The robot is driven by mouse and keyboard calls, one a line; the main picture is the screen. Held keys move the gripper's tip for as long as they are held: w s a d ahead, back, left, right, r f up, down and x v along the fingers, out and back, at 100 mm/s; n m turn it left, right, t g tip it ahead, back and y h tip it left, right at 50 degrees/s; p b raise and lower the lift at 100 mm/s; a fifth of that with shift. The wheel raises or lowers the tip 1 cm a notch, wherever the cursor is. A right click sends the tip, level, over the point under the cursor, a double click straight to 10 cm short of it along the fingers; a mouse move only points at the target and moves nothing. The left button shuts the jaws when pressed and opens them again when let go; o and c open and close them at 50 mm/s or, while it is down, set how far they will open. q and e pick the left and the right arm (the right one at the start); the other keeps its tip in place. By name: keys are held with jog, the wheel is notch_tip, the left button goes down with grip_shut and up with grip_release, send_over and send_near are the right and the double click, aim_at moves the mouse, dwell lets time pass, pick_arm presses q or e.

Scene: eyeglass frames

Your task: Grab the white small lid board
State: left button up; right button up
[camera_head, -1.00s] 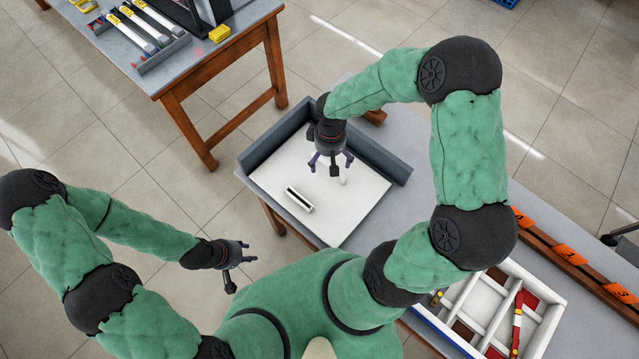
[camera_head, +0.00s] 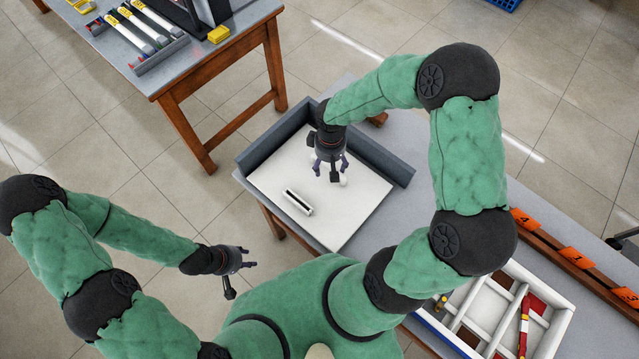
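A small white piece with a dark slot (camera_head: 298,201) lies on a white board (camera_head: 338,226) inside a grey-walled corner on the table. Another tiny white piece (camera_head: 343,180) shows right at the tips of my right gripper (camera_head: 332,173). The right gripper points down over the board, its fingers apart; whether they touch the tiny piece I cannot tell. I cannot tell which white piece is the lid board. My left gripper (camera_head: 243,275) hangs at the left, off the table, with its fingers apart and empty.
A white divided box (camera_head: 552,333) with coloured items stands at the lower right, near a rail with orange numbered tags (camera_head: 577,257). A second table (camera_head: 238,48) with tools is at the upper left. Grey walls (camera_head: 375,157) edge the board.

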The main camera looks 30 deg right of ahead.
grip_shut()
jog(key=shift+w+r+p, duration=0.1)
jog(key=shift+r+p, duration=1.35)
jog(key=shift+r, duration=0.65)
